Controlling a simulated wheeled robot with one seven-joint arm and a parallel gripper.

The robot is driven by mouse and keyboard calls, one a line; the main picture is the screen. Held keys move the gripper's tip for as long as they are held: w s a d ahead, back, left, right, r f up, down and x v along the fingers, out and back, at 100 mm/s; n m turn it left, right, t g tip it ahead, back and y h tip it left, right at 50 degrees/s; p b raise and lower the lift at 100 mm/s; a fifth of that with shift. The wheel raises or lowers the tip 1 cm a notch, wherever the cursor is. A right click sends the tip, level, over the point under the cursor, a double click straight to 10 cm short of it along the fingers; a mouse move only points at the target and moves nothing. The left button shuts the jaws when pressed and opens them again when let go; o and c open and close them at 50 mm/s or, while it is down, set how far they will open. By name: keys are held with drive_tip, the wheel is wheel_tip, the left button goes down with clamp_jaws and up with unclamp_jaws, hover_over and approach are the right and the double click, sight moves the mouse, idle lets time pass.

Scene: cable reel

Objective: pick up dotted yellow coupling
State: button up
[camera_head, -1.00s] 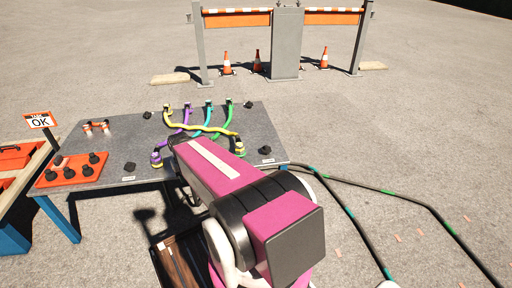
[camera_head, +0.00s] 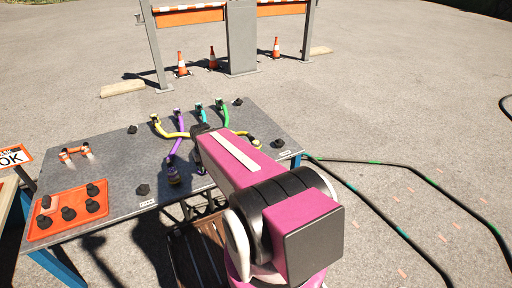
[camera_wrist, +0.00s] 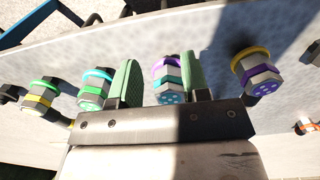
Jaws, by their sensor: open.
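A cyan-ringed coupling (camera_wrist: 95,90) and a green-ringed, yellow-based one (camera_wrist: 39,98) lie further left. In the head view, my arm hides the gripper; the far end of the yellow cable (camera_head: 156,120) shows at the back left.
The grey table (camera_head: 118,155) also carries purple, teal and green cables, an orange tray (camera_head: 65,228) with black knobs, and loose dark pieces. Black cable (camera_head: 345,192) runs over the ground at right. A barrier and cones stand behind.

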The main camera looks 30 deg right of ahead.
drive_tip(key=o, duration=0.7)
drive_tip(key=shift+w+d, duration=0.2)
drive_tip(key=shift+d, duration=0.1)
drive_tip(key=w+d, duration=0.2)
drive_tip(key=d, duration=0.2)
drive_tip(key=w+d+r, duration=0.1)
drive_tip(key=w+d, duration=0.1)
drive_tip(key=d, duration=0.2)
drive_tip(key=w+d+r, duration=0.1)
drive_tip(key=w+d, duration=0.1)
drive_tip(key=d, duration=0.2)
drive_tip(key=shift+d, duration=0.15)
wheel_tip(320, 180, up, 3)
hover_over(256, 142)
drive_tip(key=shift+d+r, duration=0.1)
drive_tip(key=shift+w+f, duration=0.15)
drive_tip(key=shift+f, duration=5.2)
